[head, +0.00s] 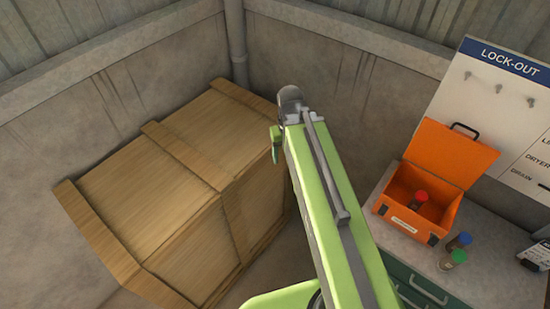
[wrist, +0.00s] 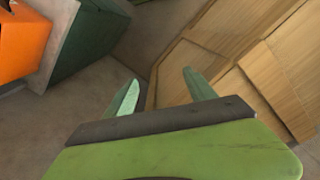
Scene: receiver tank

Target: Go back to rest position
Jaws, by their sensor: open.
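My gripper shows in the wrist view (wrist: 162,90) with its two pale green fingers spread apart and nothing between them. Beyond the fingers are the grey floor and the side of a wooden crate. In the head view my green arm reaches up the middle of the picture, and part of my gripper (head: 276,145) shows at its far end, beside the crate's right edge. Most of the gripper is hidden behind the arm there.
The wooden crate (head: 145,185) stands left of my arm. An open orange box (head: 405,215) holding a red-capped item sits on a grey-topped green cabinet (head: 425,290) at right. Blue-capped (head: 458,243) and green-capped (head: 453,260) items stand beside it. A lock-out board (head: 490,100) is behind.

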